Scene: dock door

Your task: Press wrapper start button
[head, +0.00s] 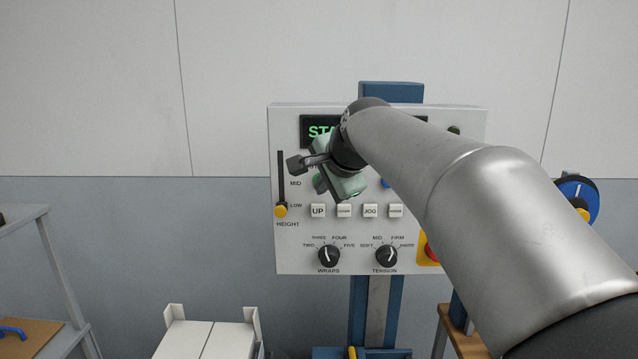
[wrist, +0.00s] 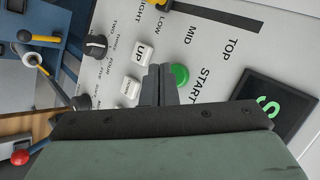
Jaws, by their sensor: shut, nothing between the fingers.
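The green start button (wrist: 180,76) sits on the white wrapper control panel (head: 300,235), beside the printed word START in the wrist view. In the head view my gripper and wrist hide most of the button. My gripper (wrist: 161,70) is shut and empty, with its fingers together and pointing at the panel. In the wrist view the fingertips appear just left of the green button, partly overlapping its edge. I cannot tell whether they touch the button or the panel. A dark display (head: 311,131) above shows green letters, partly covered by my arm.
White keys lie below, including UP (head: 318,211) and JOG (head: 370,211). Lower are the WRAPS knob (head: 329,256) and TENSION knob (head: 386,256). The HEIGHT slider (head: 281,210) is at left. A red button (head: 433,250) on yellow is partly behind my arm.

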